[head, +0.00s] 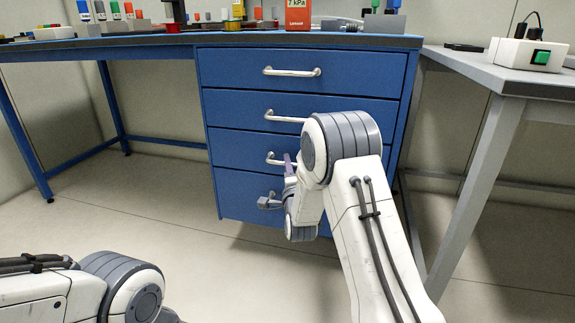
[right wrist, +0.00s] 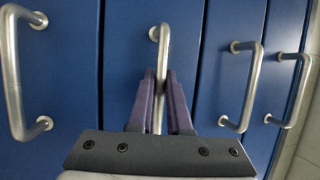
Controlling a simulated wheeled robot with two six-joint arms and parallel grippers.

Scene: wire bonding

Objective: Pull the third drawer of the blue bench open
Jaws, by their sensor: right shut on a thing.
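The blue bench (head: 300,92) has a stack of blue drawers, each with a silver bar handle. My right gripper (head: 288,163) is at the third drawer (head: 232,150) from the top, its purple fingers at that drawer's handle (head: 273,159). In the right wrist view the two fingers (right wrist: 161,100) are shut on the bar handle (right wrist: 163,62), one on each side. The third drawer's front looks level with the others; no gap shows. My right arm hides the right part of the lower drawers. My left gripper is out of view.
The first handle (head: 292,72) and second handle (head: 284,116) are above, the fourth handle (head: 268,201) below. A grey table (head: 478,72) stands at the right. The floor (head: 130,195) in front of the bench is clear at the left.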

